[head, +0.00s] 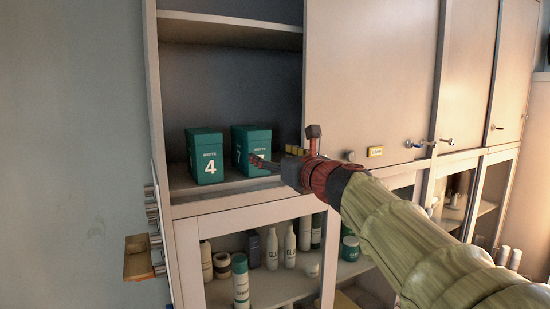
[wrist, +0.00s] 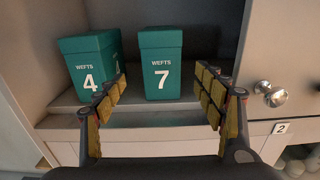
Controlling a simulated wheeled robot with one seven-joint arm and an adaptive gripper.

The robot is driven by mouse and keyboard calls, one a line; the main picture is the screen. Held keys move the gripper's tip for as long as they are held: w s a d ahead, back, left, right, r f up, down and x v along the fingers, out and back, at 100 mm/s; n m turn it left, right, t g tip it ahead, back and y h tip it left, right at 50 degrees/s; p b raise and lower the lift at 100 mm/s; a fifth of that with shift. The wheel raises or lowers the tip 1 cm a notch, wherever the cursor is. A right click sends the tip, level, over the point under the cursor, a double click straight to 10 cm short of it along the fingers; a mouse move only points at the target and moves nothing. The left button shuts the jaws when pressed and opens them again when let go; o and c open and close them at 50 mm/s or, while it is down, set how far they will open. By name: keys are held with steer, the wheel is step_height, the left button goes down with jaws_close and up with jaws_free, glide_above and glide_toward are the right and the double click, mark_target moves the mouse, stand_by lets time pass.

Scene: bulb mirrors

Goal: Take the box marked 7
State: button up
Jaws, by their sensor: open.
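The green box marked 7 (wrist: 160,68) stands upright on the cabinet shelf, labelled WEFTS. In the head view the box marked 7 (head: 251,145) is partly hidden by my gripper (head: 262,162). In the wrist view my gripper (wrist: 162,98) is open and empty, with its two padded fingers apart. The box marked 7 lies beyond the fingertips, between them in the picture. I cannot tell exactly how far the fingertips are from it.
A green box marked 4 (head: 205,156) stands to the left on the same shelf (head: 226,188). A closed cabinet door with a round knob (wrist: 270,94) is to the right. Bottles (head: 240,280) fill the lower compartment. A wooden block (head: 138,258) juts out at the left.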

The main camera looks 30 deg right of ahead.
mark_target(260, 149)
steer(key=shift+w+d, duration=0.15)
steer(key=shift+w, duration=4.15)
steer(key=shift+w+r, duration=0.1)
steer(key=shift+w, duration=0.25)
steer(key=shift+s, duration=0.1)
steer(key=shift+c, duration=1)
steer(key=c, duration=0.7)
steer(key=shift+c, duration=0.5)
